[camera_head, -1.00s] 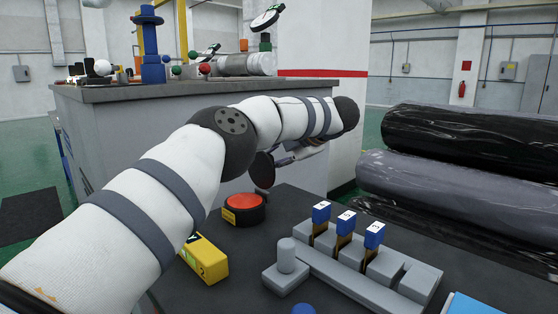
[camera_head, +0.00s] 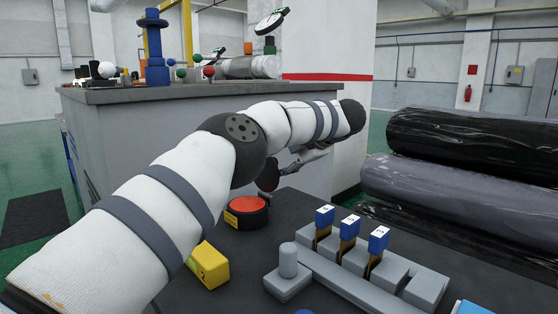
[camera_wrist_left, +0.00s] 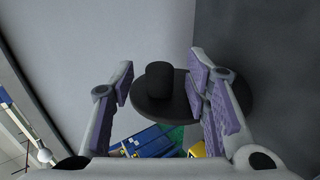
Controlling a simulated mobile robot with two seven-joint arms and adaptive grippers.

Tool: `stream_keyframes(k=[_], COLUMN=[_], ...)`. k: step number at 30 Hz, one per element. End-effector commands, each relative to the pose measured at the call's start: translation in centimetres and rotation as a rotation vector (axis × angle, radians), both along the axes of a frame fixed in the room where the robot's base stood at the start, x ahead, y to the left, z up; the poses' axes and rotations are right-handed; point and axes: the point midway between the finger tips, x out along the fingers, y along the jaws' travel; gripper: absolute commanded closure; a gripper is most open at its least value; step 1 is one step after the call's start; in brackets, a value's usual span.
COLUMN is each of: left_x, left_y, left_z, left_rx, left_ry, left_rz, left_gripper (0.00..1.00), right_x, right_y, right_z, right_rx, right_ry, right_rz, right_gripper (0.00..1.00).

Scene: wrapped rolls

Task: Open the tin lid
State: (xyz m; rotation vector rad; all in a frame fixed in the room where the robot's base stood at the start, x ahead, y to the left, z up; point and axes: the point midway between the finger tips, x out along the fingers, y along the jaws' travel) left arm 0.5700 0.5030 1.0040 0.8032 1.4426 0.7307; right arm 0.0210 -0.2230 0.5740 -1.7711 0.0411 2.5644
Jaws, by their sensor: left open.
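A dark round lid (camera_head: 268,176) with a thick black knob shows beside the red button, partly hidden by my left arm in the head view. In the left wrist view the lid (camera_wrist_left: 170,108) lies between the fingers, its knob (camera_wrist_left: 160,82) upright near the middle. My left gripper (camera_head: 305,157) is mostly hidden behind its own wrist in the head view. In the wrist view its purple-padded fingers (camera_wrist_left: 165,100) stand apart on both sides of the knob, with gaps. The tin's body cannot be made out. My right gripper is not in view.
A red button (camera_head: 246,208) in a black and yellow housing and a yellow box (camera_head: 207,265) sit on the dark table. A grey block with several slots and blue-topped keys (camera_head: 348,227) is at front right. Wrapped rolls (camera_head: 450,190) lie behind.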

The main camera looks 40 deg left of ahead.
Motion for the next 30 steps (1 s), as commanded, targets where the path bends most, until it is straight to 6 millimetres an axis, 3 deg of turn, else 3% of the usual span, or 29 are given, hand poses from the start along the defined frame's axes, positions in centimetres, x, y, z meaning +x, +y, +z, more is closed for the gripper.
stream_keyframes(k=[4,12,16,30], left_x=[0.1,0.0,-0.1,-0.2], left_y=[-1.3,-7.3,-9.2,-10.0], left_z=[0.9,4.9,6.1,6.7], left_rx=[0.001,0.002,0.001,0.000], left_ry=[-0.002,-0.003,-0.002,0.000], left_rz=[-0.003,-0.002,-0.001,0.000], left_gripper=[0.57,0.57,0.57,0.57], right_x=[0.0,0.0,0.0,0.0], right_y=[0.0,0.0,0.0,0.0], right_z=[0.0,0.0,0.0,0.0], right_rx=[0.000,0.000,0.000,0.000], right_ry=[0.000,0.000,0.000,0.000], right_rz=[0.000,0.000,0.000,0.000], right_gripper=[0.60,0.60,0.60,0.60])
